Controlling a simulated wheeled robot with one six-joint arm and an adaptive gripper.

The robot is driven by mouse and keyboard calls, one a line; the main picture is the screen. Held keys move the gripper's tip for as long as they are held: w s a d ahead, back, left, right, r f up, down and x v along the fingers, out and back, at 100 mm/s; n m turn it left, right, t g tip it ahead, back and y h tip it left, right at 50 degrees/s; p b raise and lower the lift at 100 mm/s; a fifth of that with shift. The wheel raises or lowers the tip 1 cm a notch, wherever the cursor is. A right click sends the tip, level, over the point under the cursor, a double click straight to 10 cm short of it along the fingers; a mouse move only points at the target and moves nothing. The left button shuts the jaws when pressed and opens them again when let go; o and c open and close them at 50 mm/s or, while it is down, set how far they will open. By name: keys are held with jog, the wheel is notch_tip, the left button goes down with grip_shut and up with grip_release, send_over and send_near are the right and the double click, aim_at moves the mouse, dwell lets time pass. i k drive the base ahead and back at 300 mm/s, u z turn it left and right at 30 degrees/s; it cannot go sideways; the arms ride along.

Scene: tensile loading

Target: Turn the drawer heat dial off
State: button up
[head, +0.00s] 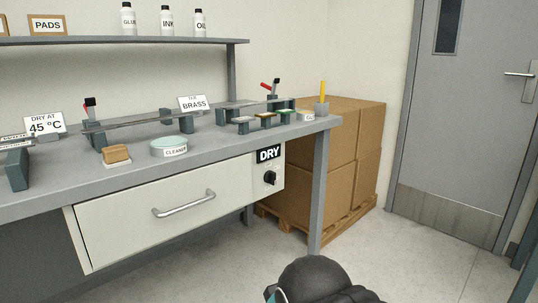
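The heat dial (270,178) is a small black knob on the white panel at the right end of the drawer front, below a black label reading DRY (268,154). A light mark shows on the knob, but its setting is too small to read. The drawer (120,222) is white with a curved metal handle (184,205) and hangs under the bench top; it looks shut. Part of my arm shows as a dark rounded shape at the bottom centre, in front of and below the dial. My gripper's fingers are not in view.
The grey bench (210,150) holds a cleaner dish (168,147), a sponge block (116,154), clamps, signs and sample blocks. A bench leg (318,190) stands right of the dial. Stacked cartons (345,150) on a pallet stand behind it. Floor (420,255) is clear toward the door (464,110).

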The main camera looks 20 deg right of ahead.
aim_at(270, 176)
jog(key=u, duration=1.8)
jog(key=k, duration=1.05)
jog(key=z, duration=1.8)
jog(key=i, duration=0.5)
jog(key=u, duration=0.05)
